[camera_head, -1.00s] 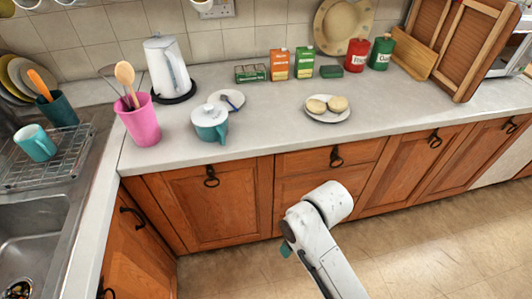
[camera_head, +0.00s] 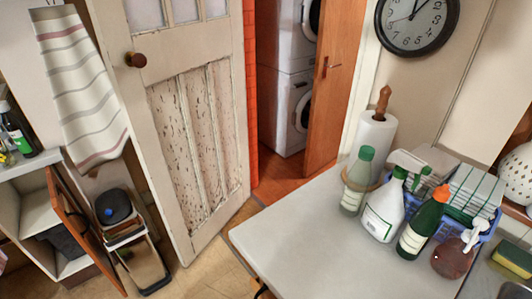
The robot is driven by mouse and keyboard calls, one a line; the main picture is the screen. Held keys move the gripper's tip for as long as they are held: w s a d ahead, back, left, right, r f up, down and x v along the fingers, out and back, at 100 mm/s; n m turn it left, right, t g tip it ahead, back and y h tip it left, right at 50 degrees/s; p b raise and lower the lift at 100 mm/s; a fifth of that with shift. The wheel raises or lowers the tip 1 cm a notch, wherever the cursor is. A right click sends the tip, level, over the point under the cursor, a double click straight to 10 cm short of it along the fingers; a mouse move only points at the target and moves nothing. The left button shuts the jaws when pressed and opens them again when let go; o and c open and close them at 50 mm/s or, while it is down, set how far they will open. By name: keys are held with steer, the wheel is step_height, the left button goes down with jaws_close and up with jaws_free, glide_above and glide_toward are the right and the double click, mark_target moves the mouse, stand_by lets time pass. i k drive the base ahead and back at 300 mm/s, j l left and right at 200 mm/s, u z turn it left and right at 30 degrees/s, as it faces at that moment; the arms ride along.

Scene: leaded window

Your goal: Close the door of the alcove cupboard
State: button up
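Two open wooden doors show, and I cannot tell by a label which belongs to the alcove cupboard. At the centre back, a tall orange-brown door (camera_head: 332,85) with a small handle stands open beside a recess with a stacked white washer and dryer (camera_head: 288,100). My gripper is not in view.
A cream panelled door (camera_head: 190,120) with a brown knob stands between them. A pedal bin (camera_head: 135,250) stands close to the low cupboard's door. A grey worktop (camera_head: 300,230) carries bottles and a paper towel roll. Floor (camera_head: 215,260) shows between bin and worktop.

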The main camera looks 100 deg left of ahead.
mark_target(75, 222)
steer(key=u, duration=2.05)
